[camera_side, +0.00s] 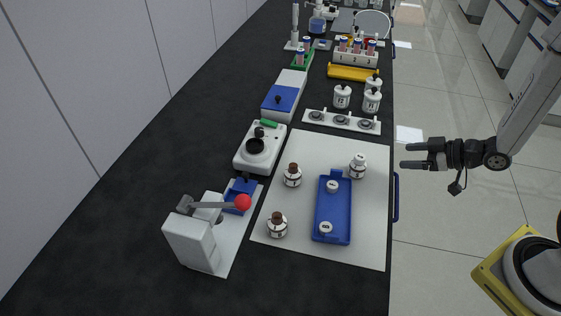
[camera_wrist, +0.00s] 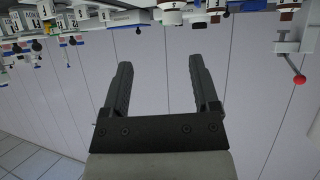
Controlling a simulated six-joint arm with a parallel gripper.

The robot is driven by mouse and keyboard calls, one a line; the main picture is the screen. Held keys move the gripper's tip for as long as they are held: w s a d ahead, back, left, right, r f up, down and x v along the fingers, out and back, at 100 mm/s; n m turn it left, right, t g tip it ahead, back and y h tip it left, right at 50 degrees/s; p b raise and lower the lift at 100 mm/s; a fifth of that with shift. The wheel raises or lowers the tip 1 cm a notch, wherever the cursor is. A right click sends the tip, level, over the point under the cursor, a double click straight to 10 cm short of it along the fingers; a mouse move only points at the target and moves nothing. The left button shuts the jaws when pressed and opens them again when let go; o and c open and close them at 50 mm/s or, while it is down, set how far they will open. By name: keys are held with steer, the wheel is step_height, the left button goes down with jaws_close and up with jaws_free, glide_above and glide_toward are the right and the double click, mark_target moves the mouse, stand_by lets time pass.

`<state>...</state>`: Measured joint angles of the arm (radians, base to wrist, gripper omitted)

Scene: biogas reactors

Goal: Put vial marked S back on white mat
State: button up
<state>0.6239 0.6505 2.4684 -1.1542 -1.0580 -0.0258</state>
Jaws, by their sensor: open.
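The white mat (camera_side: 372,240) lies on the dark bench. Two brown-capped bottles stand on its left part, one farther back (camera_side: 292,177) and one near the front (camera_side: 277,227). A white-capped bottle (camera_side: 357,169) stands at its back right. A blue tray (camera_side: 333,208) on the mat holds two small white pieces, one at the back (camera_side: 332,186) and one at the front (camera_side: 325,228). The labels are too small to read, so I cannot tell which vial is marked S. My gripper (camera_side: 404,156) is open and empty, right of the bench edge; its fingers also show in the wrist view (camera_wrist: 160,70).
A white press-like device (camera_side: 195,241) with a red-knobbed lever (camera_side: 242,202) stands at the front left. A blue handle (camera_side: 396,197) juts from the bench's right edge.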

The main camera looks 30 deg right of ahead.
steer(key=s+a+r+m+g+h, duration=0.5)
steer(key=a+r+m+g+h, duration=0.1)
steer(key=a+g, duration=0.1)
steer(key=shift+s+r+m+g, duration=0.3)
steer(key=shift+g, duration=0.2)
steer(key=o, duration=0.3)
